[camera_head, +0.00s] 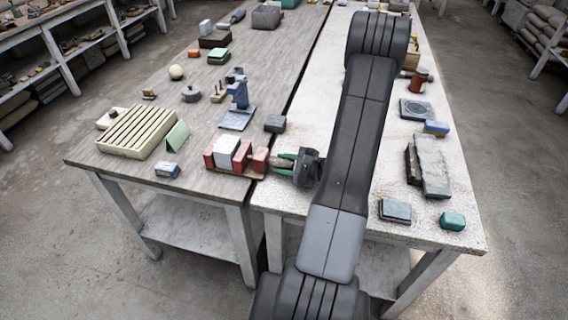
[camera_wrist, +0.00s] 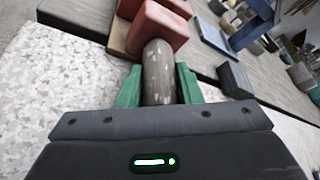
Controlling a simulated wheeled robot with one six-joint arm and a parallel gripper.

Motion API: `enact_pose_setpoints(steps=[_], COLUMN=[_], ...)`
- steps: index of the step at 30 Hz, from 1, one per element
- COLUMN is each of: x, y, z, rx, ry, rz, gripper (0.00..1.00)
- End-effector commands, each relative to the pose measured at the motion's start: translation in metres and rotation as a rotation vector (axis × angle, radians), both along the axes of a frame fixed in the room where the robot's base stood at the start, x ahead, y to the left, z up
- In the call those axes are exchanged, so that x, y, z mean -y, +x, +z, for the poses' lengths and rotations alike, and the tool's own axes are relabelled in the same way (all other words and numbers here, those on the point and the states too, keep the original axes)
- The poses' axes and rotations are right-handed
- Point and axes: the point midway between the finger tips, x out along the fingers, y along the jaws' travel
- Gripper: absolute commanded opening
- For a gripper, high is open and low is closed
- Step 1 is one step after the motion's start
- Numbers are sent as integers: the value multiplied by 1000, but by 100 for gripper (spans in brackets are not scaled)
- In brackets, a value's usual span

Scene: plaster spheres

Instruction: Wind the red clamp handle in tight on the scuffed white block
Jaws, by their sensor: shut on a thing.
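The clamp (camera_head: 236,172) has red jaws and lies near the front right corner of the left table. The scuffed white block (camera_head: 228,150) stands between its red jaws; I cannot tell whether the right jaw (camera_head: 260,160) touches it. In the wrist view, the red jaw (camera_wrist: 157,30) is in front of my gripper, and a worn grey-brown cylindrical handle (camera_wrist: 158,66) runs from it towards me. My gripper (camera_head: 284,163) has its green fingers shut on this handle from both sides. In the wrist view the gripper (camera_wrist: 158,88) hides the handle's near end, and the white block cannot be made out.
A cream slatted rack (camera_head: 140,130), a green card (camera_head: 178,136) and a small blue-white box (camera_head: 167,170) lie left of the clamp. A blue stand (camera_head: 238,100) is behind it, and a dark grey block (camera_head: 275,123) is behind my gripper. A narrow gap separates the tables.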

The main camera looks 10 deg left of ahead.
Motion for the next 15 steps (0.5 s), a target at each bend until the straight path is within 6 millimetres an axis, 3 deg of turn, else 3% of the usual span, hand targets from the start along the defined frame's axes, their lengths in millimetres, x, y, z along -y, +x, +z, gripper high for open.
enact_pose_setpoints(steps=[15], x=[0], y=[1], z=[2], rx=[-385], ry=[11], rz=[2], gripper=[9])
